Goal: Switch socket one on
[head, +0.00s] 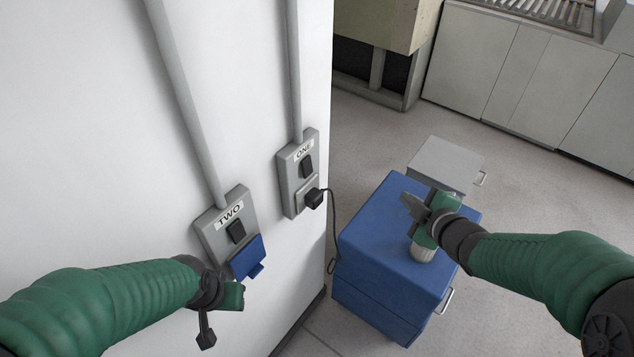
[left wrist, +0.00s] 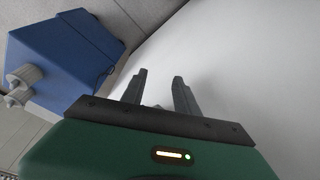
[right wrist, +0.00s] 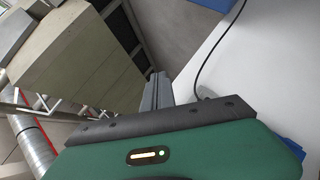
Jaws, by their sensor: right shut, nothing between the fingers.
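Socket one (head: 289,183) is a grey wall plate labelled ONE, with a dark rocker switch (head: 306,167) above a black plug (head: 315,198) seated in it. The switch position is too small to tell. Socket two (head: 208,232), labelled TWO, is lower left, with a dark switch and a blue flap. My right gripper (head: 411,209) is shut and empty, right of socket one and apart from it. Its closed fingers show in the right wrist view (right wrist: 157,88). My left gripper (head: 207,325) is below socket two; its fingers are apart and empty in the left wrist view (left wrist: 160,88).
A blue cabinet (head: 375,235) stands right of the wall, beneath my right gripper. A black cable (head: 333,232) hangs from the plug beside the wall edge. A pale box (head: 445,160) is behind the cabinet. Grey conduits (head: 188,110) run up the wall. Open floor lies farther right.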

